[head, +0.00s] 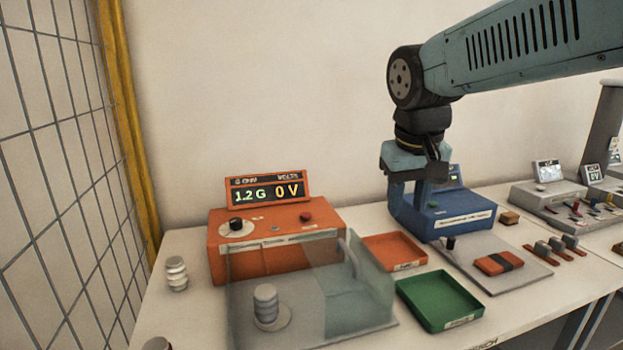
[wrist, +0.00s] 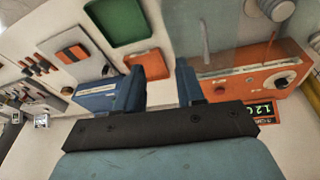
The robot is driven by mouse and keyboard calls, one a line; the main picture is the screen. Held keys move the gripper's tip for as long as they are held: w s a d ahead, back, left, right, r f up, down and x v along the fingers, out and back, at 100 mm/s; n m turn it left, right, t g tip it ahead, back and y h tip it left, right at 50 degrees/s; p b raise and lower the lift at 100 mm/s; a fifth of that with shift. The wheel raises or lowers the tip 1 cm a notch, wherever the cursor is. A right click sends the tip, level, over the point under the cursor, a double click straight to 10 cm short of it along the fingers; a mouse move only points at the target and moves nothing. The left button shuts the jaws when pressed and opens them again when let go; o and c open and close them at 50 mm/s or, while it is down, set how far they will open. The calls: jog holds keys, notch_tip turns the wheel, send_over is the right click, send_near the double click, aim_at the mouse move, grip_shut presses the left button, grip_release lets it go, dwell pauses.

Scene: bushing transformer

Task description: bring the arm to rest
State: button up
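My arm (head: 520,50) reaches in from the upper right in the head view and bends down at the wrist. My gripper (head: 408,205) hangs pointing down in front of the blue instrument (head: 455,216). In the wrist view the two blue fingers of my gripper (wrist: 160,78) stand apart with nothing held between them. Whether the fingertips touch the instrument or bench cannot be told.
An orange tester (head: 270,252) reads "1.2 G" and "0 V". A clear guard (head: 358,285) stands before it, around a grey bushing (head: 266,302). Orange (head: 394,251) and green (head: 440,301) trays lie right of it. A mesh fence (head: 55,150) stands left.

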jog(key=s+d+f+m+t, duration=0.1)
jog(key=s+d+f+t, duration=0.1)
jog(key=s+d, duration=0.5)
jog(key=shift+s+f+m+t+y, duration=0.2)
jog(key=shift+f+m+t+y, duration=0.15)
jog(key=shift+f, duration=0.45)
jog(key=shift+d, duration=0.1)
dwell(1.2)
